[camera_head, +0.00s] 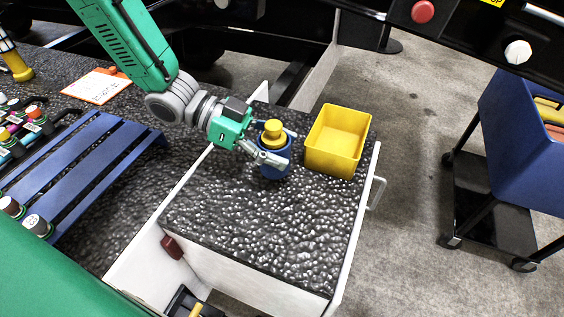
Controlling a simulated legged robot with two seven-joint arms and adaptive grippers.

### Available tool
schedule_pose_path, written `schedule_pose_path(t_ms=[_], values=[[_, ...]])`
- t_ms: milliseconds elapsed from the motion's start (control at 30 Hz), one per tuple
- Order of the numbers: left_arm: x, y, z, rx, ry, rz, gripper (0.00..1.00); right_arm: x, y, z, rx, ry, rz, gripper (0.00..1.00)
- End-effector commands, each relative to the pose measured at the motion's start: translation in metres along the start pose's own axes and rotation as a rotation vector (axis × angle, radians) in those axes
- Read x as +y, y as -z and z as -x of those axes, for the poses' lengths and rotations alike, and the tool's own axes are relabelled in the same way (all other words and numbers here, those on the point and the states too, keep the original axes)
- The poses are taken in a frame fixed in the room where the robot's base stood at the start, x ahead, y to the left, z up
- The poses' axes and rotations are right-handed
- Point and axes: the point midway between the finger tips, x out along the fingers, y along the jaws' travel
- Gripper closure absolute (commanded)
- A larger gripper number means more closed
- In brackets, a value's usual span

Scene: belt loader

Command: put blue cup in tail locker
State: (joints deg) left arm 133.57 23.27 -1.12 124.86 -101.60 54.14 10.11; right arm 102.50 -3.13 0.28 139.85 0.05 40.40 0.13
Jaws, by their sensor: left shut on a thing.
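The blue cup (275,172) is in the jaws of my left gripper (276,151), with a yellow-orange piece (273,130) showing at its top. My gripper is shut on the cup, with its fingers at the cup's sides. The cup is roughly upright over the black speckled surface (255,225) of a white-sided unit, left of a yellow bin (320,155). I cannot tell whether its base touches that surface. No label shows which part is the tail locker. My right gripper is out of view.
The white-sided unit has a handle (379,193) on its right side and a dark red piece (172,246) at its front left. Blue slats (85,180) and several capped bottles are at left. A blue cart (520,140) stands at right. The front of the speckled surface is clear.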

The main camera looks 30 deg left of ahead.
Motion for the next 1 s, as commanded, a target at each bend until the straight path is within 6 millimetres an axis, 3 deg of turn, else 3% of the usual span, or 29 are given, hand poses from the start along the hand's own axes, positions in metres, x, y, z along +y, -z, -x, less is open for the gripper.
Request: schedule_pose_path(t_ms=[267, 600, 633, 700, 1000], values=[[0.000, -0.031, -0.015, 0.001, -0.001, 0.002, 0.90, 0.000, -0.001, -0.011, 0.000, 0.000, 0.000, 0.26], [0.000, -0.034, -0.015, 0.002, -0.001, 0.000, 0.90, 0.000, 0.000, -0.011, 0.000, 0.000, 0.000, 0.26], [0.000, -0.035, -0.015, 0.000, -0.001, 0.000, 0.49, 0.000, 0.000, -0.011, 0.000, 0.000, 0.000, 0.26], [-0.001, -0.035, -0.014, 0.000, 0.000, 0.000, 0.30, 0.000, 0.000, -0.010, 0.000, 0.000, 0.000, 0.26], [0.000, -0.033, -0.015, 0.000, -0.001, 0.000, 0.30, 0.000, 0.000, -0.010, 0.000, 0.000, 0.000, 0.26]])
